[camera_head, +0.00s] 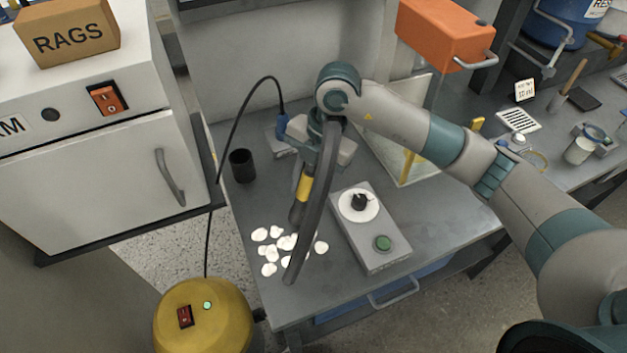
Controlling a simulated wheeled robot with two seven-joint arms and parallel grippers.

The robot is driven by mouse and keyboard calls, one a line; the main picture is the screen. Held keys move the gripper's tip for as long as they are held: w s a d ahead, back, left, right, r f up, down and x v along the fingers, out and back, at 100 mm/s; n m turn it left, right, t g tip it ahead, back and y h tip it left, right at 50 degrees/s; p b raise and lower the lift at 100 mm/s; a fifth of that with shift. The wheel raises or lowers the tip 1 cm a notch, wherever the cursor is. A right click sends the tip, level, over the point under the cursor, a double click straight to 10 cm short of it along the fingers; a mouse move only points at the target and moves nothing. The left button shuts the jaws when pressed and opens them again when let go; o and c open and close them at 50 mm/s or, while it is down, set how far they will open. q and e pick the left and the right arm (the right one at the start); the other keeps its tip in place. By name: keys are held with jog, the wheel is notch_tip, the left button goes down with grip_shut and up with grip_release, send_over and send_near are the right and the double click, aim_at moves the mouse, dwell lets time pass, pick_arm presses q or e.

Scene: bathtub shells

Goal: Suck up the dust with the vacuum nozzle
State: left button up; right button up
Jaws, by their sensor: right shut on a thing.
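My right gripper (316,147) is above the bench, shut on the vacuum nozzle (304,187), a dark tube with a yellow band. The nozzle points down, with its dark tip just above or at the far edge of the dust; I cannot tell whether it touches. The dust (269,251) is a cluster of several white patches near the bench's front left. A thick grey hose (318,205) hangs from beside the gripper and hides part of the nozzle and dust. My left gripper is out of view.
A grey box (387,261) with a dial and green button stands right of the dust. A black cup (242,166) stands behind left. The yellow vacuum body (232,322) is at the front left, with a thin black cable (219,165) rising past the bench.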

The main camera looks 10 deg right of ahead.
jog(key=shift+s+a, duration=1.1)
jog(key=shift+a, duration=4.15)
jog(key=shift+s+d+p, duration=0.55)
jog(key=shift+s+p, duration=0.7)
jog(key=shift+s, duration=0.9)
jog(key=shift+w+d, duration=1.3)
jog(key=shift+d, duration=5.25)
jog(key=shift+s+d, duration=0.55)
jog(key=shift+s, duration=1.7)
jog(key=shift+s+a+p, duration=0.5)
jog(key=shift+s+a, duration=0.75)
jog(key=shift+a, duration=5.45)
notch_tip(320, 180, up, 7)
jog(key=p, duration=0.5)
